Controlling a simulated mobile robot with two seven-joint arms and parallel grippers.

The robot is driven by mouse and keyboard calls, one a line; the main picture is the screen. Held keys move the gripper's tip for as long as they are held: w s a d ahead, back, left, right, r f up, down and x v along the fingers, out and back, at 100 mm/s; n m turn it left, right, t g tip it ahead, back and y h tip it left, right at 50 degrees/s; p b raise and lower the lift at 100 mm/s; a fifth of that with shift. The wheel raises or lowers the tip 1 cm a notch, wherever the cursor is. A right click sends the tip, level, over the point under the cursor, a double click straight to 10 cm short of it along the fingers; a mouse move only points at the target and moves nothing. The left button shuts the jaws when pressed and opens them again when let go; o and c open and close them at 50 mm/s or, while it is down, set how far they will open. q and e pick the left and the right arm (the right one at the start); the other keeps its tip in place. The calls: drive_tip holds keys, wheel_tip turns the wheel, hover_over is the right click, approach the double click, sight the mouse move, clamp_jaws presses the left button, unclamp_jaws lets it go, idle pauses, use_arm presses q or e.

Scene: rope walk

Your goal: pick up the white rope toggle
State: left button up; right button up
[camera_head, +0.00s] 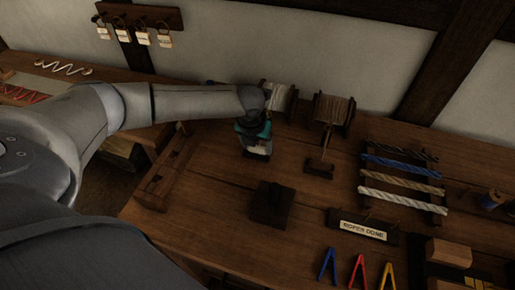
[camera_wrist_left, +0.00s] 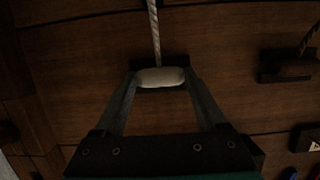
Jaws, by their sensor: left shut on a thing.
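The white rope toggle (camera_wrist_left: 160,77) lies crosswise between the two fingertips of my left gripper (camera_wrist_left: 160,80) in the left wrist view. The fingers touch it at both ends, and the gripper is shut on it. A pale twisted rope (camera_wrist_left: 154,30) runs from the toggle to the top edge of that view. In the head view my left gripper (camera_head: 257,153) points down over the middle of the bench, and the toggle is hard to make out there. My right gripper is not in view.
A dark block with a knob (camera_head: 270,204) stands in front of the left gripper. Two spools, one pale (camera_head: 281,98) and one brown (camera_head: 333,109), stand behind. A rack of ropes (camera_head: 401,183), a "ROPES DONE" sign (camera_head: 363,229) and coloured clips (camera_head: 357,272) are at right.

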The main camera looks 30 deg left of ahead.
use_arm(q)
drive_tip(key=shift+c, duration=1)
drive_tip(key=shift+r, duration=0.15)
